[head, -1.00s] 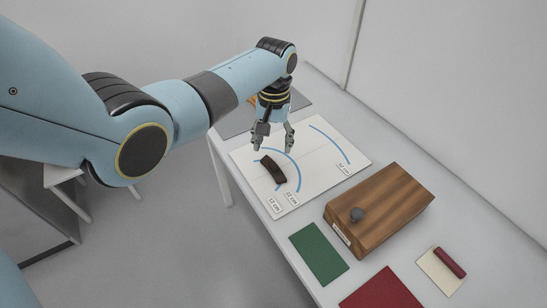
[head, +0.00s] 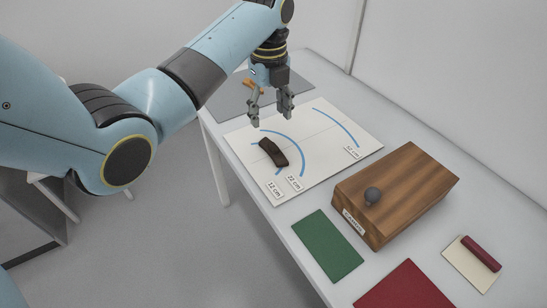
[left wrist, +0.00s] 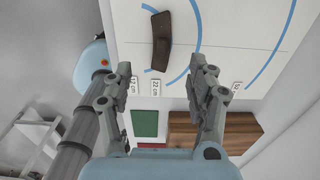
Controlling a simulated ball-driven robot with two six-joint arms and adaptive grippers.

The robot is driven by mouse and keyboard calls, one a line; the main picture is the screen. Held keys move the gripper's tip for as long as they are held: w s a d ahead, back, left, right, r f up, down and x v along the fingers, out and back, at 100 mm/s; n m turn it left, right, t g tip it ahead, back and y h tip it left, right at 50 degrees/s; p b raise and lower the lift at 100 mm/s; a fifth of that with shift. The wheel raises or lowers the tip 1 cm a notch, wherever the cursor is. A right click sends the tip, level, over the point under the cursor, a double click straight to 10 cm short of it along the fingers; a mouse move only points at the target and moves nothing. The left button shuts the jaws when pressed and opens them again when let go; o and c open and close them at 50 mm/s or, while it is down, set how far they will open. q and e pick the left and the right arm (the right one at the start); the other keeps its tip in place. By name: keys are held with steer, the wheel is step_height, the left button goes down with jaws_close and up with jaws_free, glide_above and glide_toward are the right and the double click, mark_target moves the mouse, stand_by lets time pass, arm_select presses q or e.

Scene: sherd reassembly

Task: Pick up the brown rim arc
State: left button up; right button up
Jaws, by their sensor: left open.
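The brown rim arc (head: 272,152) is a dark, slightly curved piece lying on the white board (head: 327,157), on the inner side of a blue arc line. In the left wrist view the rim arc (left wrist: 161,41) lies ahead of the fingertips, a little left of the middle between them. My left gripper (head: 270,121) is open and empty above the board, toward its far left edge, apart from the piece. In the left wrist view its two fingers (left wrist: 165,75) are wide apart. My right gripper is not in view.
A wooden box (head: 400,190) with a dark round knob stands right of the board. A green mat (head: 327,246), a red mat (head: 405,288) and a cream pad (head: 460,270) with a dark red bar lie nearer. A grey mat (head: 232,97) with an orange object lies beyond.

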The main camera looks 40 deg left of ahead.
mark_target(272, 143)
arm_select(q)
steer(key=f+b, duration=0.1)
steer(key=f, duration=0.8)
steer(key=shift+d+f, duration=0.2)
jaws_close()
